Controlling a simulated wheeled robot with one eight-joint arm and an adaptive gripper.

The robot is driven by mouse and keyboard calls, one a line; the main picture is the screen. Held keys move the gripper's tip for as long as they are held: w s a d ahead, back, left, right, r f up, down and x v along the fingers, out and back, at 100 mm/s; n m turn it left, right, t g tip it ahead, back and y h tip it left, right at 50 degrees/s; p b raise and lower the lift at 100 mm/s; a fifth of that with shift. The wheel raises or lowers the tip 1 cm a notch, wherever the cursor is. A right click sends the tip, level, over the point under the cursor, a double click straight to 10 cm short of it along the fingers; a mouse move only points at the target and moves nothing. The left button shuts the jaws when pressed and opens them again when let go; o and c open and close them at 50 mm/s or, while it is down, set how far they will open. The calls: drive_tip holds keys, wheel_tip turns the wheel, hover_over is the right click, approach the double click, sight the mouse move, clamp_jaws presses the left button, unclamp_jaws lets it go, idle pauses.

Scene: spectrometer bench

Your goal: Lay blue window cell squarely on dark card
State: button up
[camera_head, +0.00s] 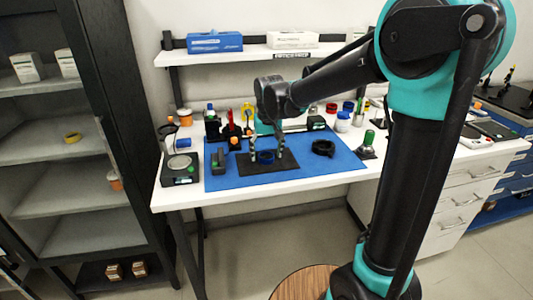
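The blue window cell (265,158) shows as a small dark-blue ring over the dark card (262,170). The card lies on the blue mat toward its front. My gripper (268,153) points down from above, one finger on each side of the cell. The fingers look spread, with a gap between each of them and the cell. The cell seems to rest on the card, but its underside and exact squareness are too small to tell.
A black ring (323,147) lies to the right on the blue mat (222,182). A grey-green device (219,161) stands left of the card, and a scale (180,169) stands further left. Bottles and tools crowd the back. The mat's front strip is clear.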

sight(268, 159)
drive_tip(key=shift+r, duration=0.1)
wheel_tip(268, 159, up, 12)
drive_tip(key=s, duration=0.1)
drive_tip(key=shift+s+d, duration=0.25)
drive_tip(key=shift+s, duration=0.1)
drive_tip(key=shift+c, duration=0.2)
idle(1.7)
